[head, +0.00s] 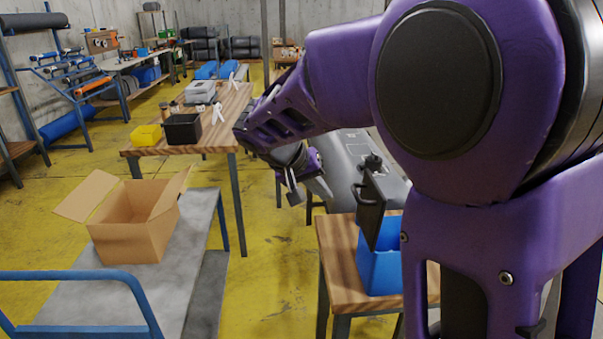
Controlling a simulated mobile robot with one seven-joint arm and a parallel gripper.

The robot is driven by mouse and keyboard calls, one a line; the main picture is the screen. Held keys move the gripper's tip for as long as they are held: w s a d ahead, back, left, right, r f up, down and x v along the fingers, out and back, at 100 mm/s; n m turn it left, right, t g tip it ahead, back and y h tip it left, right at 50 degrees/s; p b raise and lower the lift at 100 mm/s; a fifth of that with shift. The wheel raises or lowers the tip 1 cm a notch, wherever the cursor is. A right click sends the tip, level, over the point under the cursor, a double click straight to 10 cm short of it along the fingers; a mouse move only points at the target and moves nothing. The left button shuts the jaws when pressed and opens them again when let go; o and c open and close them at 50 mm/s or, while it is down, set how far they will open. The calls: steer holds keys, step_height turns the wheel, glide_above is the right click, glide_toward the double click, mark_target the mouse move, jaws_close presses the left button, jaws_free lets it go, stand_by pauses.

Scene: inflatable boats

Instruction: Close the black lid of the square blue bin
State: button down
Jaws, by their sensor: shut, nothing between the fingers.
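The square blue bin (380,270) stands on a small wooden table at the lower right. Its black lid (370,208) is raised and stands nearly upright on the bin, with a dark handle-like part on its face. My purple arm hides the right part of the bin. My gripper (305,195) hangs to the left of the lid and above the bin's level in the picture, with a gap between them. Its fingers are shut and hold nothing.
The small wooden table (338,268) has little free top. A grey inflatable boat (345,155) lies behind it. At left, an open cardboard box (135,230) sits on a grey cart (190,235) with a blue rail. A long table (190,150) holds a yellow bin (147,135) and a black bin (183,129).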

steer(key=shift+d+r, duration=0.1)
steer(key=shift+d, duration=2)
